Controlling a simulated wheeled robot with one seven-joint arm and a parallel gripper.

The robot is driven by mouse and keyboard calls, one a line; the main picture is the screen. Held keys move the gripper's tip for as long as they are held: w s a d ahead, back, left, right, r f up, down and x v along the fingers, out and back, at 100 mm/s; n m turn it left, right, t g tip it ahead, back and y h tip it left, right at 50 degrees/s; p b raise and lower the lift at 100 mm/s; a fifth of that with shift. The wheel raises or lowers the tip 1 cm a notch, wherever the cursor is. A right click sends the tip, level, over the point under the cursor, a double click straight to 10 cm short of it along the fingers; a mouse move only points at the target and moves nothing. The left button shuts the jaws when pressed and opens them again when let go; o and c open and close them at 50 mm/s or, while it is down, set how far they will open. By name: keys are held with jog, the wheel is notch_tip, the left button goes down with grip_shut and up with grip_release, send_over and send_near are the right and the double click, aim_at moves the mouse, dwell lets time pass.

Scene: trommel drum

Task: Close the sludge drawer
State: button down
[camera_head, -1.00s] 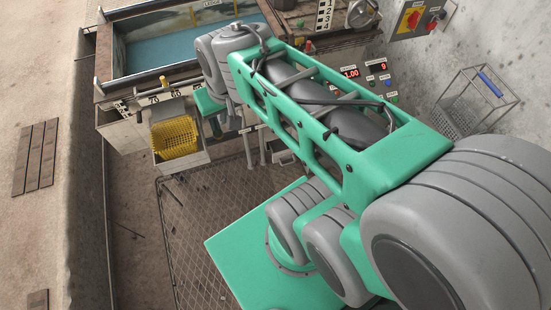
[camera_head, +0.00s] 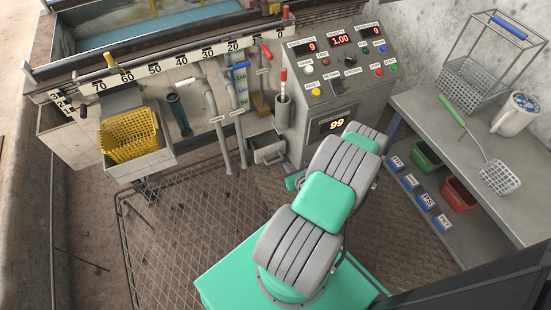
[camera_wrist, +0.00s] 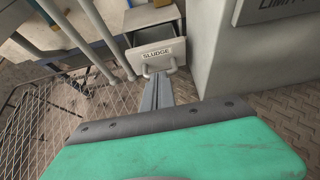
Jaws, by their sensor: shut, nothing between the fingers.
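The sludge drawer (camera_wrist: 140,56) is a grey metal box with a "SLUDGE" label and a bar handle (camera_wrist: 160,68) on its front. It stands pulled out, and its hollow inside shows from above. In the head view the drawer (camera_head: 268,151) sticks out at the lower left of the control panel. My gripper (camera_wrist: 161,76) is shut and empty. Its narrow grey fingers point at the drawer front, with the tips at or just below the handle; I cannot tell whether they touch. In the head view my arm hides most of the gripper.
Grey pipes (camera_head: 217,125) stand left of the drawer. The control panel (camera_head: 330,90) rises to its right. A tray with a yellow basket (camera_head: 132,135) is farther left. A bench (camera_head: 440,130) with a wire basket stands at right. Mesh floor (camera_head: 180,230) lies below.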

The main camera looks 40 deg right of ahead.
jog(key=b, duration=0.4)
send_near(273, 148)
notch_tip(273, 148, down, 3)
jog(key=w, duration=0.3)
jog(key=w+d, duration=0.1)
jog(key=shift+w+f, duration=0.2)
jog(key=shift+w, duration=0.2)
jog(key=shift+w+d+r, duration=0.1)
jog(key=shift+w+d, duration=0.05)
jog(key=shift+w, duration=0.1)
